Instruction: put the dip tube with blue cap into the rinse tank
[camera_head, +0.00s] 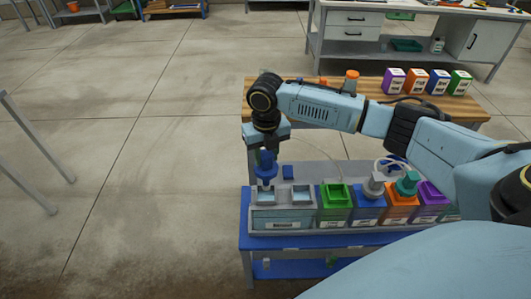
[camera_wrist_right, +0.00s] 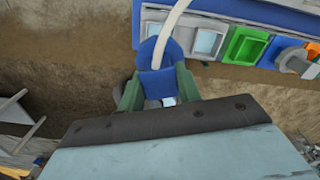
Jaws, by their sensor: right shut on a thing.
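My right gripper (camera_head: 266,148) points down and is shut on the dip tube with blue cap (camera_head: 265,167). In the right wrist view the blue cap (camera_wrist_right: 158,54) sits between the green fingers (camera_wrist_right: 158,88), with a pale hose running up from it. The rinse tank (camera_head: 283,224) is a grey box with two light-blue openings at the left end of the row; it also shows in the wrist view (camera_wrist_right: 180,39). In the head view the tube's lower end overlaps the tank's left opening; I cannot tell whether it is inside or above. My left gripper is out of view.
Right of the rinse tank stand green (camera_head: 334,203), blue (camera_head: 367,208), orange (camera_head: 400,206) and purple (camera_head: 431,203) tanks; grey and teal caps sit on the blue and orange ones. A wooden bench (camera_head: 462,104) behind holds coloured boxes.

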